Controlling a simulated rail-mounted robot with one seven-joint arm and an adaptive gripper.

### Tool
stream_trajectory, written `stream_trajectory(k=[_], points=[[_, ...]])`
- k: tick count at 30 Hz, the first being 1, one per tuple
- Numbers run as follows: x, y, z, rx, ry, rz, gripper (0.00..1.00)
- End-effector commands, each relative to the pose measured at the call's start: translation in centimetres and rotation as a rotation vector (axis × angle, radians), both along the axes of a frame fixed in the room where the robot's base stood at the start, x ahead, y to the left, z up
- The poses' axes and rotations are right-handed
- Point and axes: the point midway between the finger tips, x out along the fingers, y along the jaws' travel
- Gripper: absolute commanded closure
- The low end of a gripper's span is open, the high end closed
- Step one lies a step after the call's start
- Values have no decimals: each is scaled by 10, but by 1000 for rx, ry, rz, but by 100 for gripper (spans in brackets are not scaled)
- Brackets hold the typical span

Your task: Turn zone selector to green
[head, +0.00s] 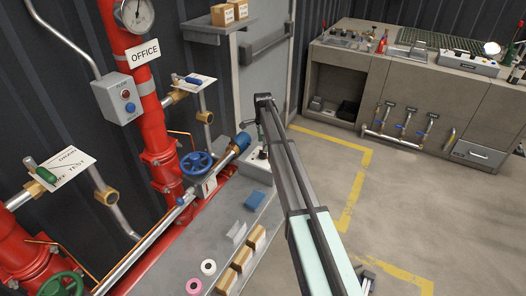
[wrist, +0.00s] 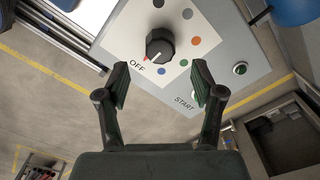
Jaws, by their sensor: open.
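The zone selector is a dark faceted knob (wrist: 160,42) on a white dial plate, seen in the wrist view. In the head view the selector's grey box (head: 256,171) sits below my gripper, partly hidden by my arm.
Red pipes with a blue valve wheel (head: 196,164) stand left of the box. A blue block (head: 254,200) and wooden blocks (head: 242,260) lie on the bench. A workbench (head: 405,90) stands at the back right.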

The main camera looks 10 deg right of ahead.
Motion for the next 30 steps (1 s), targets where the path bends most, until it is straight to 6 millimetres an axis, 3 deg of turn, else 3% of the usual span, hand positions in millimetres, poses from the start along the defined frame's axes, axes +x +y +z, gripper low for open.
stream_trajectory(k=[6,10,23,25,28,29,30], points=[[0,0,-37,0,1,0,33],[0,0,-50,0,0,0,33],[0,0,-60,0,-1,0,33],[0,0,-60,0,-1,0,50],[0,0,-60,0,-1,1,86],[0,0,-60,0,-1,1,93],[0,0,-60,0,-1,0,93]])
